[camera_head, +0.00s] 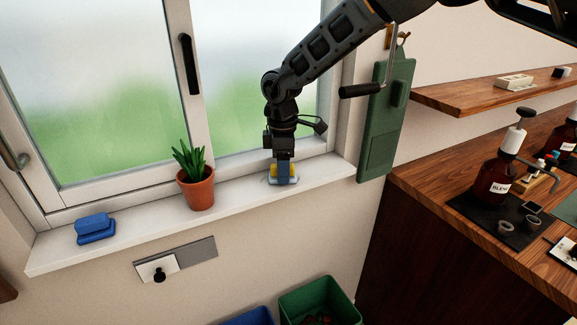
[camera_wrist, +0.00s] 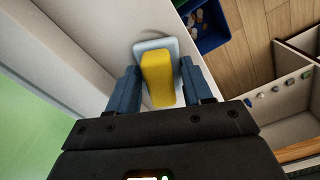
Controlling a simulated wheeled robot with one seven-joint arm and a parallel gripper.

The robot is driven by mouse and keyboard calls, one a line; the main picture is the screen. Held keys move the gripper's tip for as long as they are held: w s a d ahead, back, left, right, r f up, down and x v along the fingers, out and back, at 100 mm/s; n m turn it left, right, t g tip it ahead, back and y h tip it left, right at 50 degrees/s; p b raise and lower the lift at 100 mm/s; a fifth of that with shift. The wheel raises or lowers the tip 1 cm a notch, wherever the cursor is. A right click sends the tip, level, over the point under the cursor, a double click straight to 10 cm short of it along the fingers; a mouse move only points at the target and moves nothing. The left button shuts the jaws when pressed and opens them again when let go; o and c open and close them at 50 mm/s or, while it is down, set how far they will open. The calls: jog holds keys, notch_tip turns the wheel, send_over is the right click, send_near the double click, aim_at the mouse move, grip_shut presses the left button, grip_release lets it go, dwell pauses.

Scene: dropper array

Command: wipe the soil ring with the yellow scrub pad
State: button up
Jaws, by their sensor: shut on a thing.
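The yellow scrub pad (camera_head: 272,169) is at the right part of the white windowsill, mostly hidden by my gripper in the head view. In the wrist view the yellow pad (camera_wrist: 157,76) lies lengthwise between the blue fingers of my gripper (camera_wrist: 156,88), which is shut on it. A pale blue tray or base (camera_wrist: 152,44) shows under the pad; it also shows in the head view (camera_head: 291,181). I cannot tell whether the pad touches it. A faint grey curve shows on the sill beside the tray; I cannot tell whether it is the soil ring.
A potted plant (camera_head: 198,188) stands on the windowsill (camera_head: 135,233) left of my gripper. A blue block-like object (camera_head: 95,229) sits at the far left. A green board (camera_head: 385,125) hangs right of the sill. Bins (camera_head: 315,291) stand below. The sill between plant and blue object is clear.

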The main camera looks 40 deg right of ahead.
aim_at(298, 174)
jog(key=shift+w+a, duration=0.25)
jog(key=shift+a, duration=0.65)
jog(key=shift+w+a, duration=0.3)
jog(key=shift+a, duration=0.65)
jog(key=shift+w+a, duration=0.25)
jog(key=shift+a, duration=0.65)
jog(key=shift+d, duration=0.1)
jog(key=shift+s+d, duration=0.25)
jog(key=shift+d, duration=0.55)
jog(key=shift+s+d, duration=0.2)
jog(key=shift+d, duration=0.55)
jog(key=shift+s+d+f, duration=0.1)
jog(key=shift+s+d, duration=0.2)
jog(key=shift+d, duration=0.55)
jog(key=shift+s+d, duration=0.25)
jog(key=shift+d, duration=0.6)
jog(key=shift+s+d, duration=0.2)
jog(key=shift+d, duration=0.6)
jog(key=shift+s+d, duration=0.2)
jog(key=shift+d, duration=0.55)
jog(key=shift+r, duration=3.15)
